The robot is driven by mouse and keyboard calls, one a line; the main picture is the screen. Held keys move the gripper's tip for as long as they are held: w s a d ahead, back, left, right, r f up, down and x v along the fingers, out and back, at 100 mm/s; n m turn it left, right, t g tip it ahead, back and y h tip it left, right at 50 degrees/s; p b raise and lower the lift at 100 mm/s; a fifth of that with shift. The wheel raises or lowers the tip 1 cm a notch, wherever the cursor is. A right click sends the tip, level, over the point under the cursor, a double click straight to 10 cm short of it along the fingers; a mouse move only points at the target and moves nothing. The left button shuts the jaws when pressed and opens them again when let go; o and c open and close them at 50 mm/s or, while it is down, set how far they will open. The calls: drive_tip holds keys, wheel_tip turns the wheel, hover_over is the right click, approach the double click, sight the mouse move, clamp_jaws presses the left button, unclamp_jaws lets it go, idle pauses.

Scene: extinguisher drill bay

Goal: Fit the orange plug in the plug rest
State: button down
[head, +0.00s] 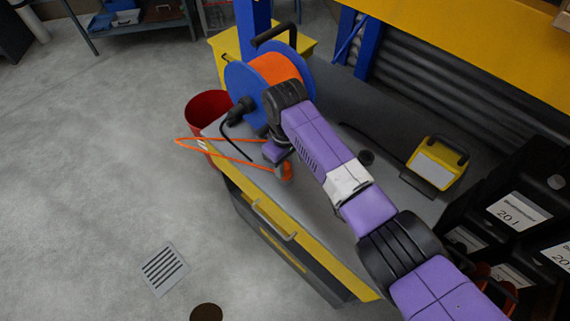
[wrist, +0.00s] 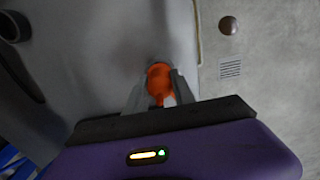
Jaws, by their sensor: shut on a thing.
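The orange plug (wrist: 160,82) is between the two grey fingers of my gripper (wrist: 160,90) in the wrist view. In the head view my gripper (head: 284,172) is low over the grey bench top near its yellow front edge, and the plug is mostly hidden by it. The orange cable (head: 215,141) loops out past the bench's left end and back to the gripper. A dark round thing (wrist: 14,26) at the wrist view's upper left may be the same piece.
A blue reel (head: 247,92) with orange cable stands at the bench's left end, beside a red bucket (head: 207,106). A yellow work lamp (head: 436,166) sits on the right of the bench top (head: 320,215). Black crates (head: 500,205) stand at the far right.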

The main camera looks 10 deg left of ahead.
drive_tip(key=shift+f, duration=0.4)
drive_tip(key=c, duration=1)
unclamp_jaws()
drive_tip(key=shift+r, duration=0.1)
drive_tip(key=shift+r+p, duration=3.95)
drive_tip(key=shift+r, duration=0.55)
drive_tip(key=shift+s+f, duration=0.1)
drive_tip(key=shift+s, duration=0.05)
